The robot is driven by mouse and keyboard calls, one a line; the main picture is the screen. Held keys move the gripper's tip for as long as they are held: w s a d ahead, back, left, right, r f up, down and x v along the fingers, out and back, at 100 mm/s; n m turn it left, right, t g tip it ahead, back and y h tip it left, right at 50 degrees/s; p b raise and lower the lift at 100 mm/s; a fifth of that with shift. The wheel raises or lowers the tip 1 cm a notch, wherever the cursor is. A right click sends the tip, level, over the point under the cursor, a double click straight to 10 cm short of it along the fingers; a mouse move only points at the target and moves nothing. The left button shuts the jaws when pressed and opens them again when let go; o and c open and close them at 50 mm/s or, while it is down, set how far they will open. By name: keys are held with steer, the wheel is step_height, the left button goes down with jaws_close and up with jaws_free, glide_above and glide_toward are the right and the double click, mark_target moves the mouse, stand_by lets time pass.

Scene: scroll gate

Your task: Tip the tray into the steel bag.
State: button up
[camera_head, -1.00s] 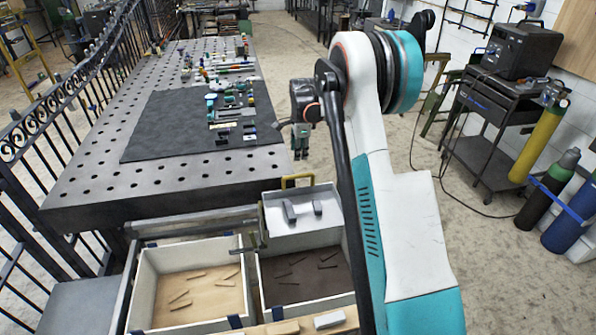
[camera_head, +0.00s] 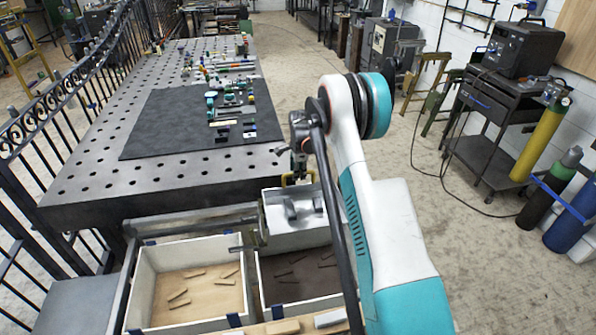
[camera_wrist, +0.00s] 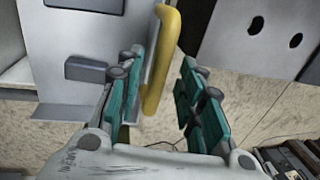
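The light grey tray (camera_head: 271,222) stands at the near end of the table, over the back of the bins, with grey steel-looking pieces (camera_head: 290,209) on it. Its yellow handle (camera_head: 297,180) is on the far side. My gripper (camera_head: 299,166) is at the handle. In the wrist view, my gripper (camera_wrist: 163,62) is open, with the yellow handle (camera_wrist: 160,70) between its fingers, nearer the left one. Contact cannot be told. The right bin (camera_head: 262,287) has a dark bottom with dark bars and may be the steel bag. My arm hides part of its right side.
The left bin (camera_head: 146,283) has a tan bottom with several wood-coloured pieces. The perforated table (camera_head: 95,170) holds a dark mat (camera_head: 160,130) with several small items. A railing (camera_head: 60,110) runs along the left.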

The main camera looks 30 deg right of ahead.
jaws_close()
steer(key=shift+r, duration=0.15)
